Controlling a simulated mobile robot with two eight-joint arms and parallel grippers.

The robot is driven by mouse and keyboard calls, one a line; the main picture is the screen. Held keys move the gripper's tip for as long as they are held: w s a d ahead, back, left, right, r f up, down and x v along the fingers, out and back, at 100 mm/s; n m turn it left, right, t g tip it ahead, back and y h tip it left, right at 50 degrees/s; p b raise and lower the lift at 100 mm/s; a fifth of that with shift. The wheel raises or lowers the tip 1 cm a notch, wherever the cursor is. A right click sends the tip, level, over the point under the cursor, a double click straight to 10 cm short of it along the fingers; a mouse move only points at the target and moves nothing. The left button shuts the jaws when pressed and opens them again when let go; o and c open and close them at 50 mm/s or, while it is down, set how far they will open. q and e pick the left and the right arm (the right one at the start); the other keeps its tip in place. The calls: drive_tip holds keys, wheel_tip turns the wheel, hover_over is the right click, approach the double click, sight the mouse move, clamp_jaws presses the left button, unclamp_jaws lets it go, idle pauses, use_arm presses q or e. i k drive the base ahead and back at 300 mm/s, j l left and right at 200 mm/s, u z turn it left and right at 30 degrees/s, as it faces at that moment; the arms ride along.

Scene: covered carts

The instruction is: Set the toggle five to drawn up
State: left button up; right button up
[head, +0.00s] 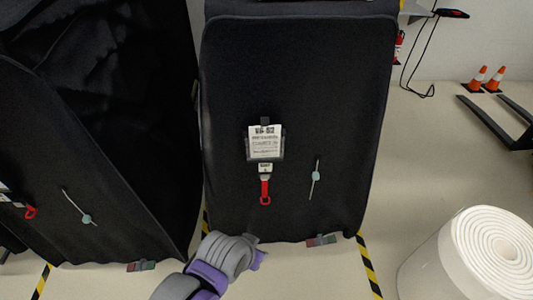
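A black covered cart (300,80) stands in the middle of the head view. A pale blue-grey toggle (315,176) sits on a thin light cord on its front, with cord showing above and below it. A similar toggle (87,219) sits near the lower end of a slanted cord on the left cart (60,130). I cannot read which toggle is number five. My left arm, grey and purple, comes in from the bottom, and its gripper (256,248) is below and left of the middle toggle, apart from it. Its fingers are too unclear to judge. My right gripper is not in view.
A white label (265,142) and a red pull tab (265,187) hang left of the middle toggle. A small grey-red tag (321,240) is at the hem. A white foam roll (475,255) stands at right; orange cones (478,76) are behind. Floor between is clear.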

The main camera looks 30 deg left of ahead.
sight(86, 219)
drive_tip(key=u, duration=2.7)
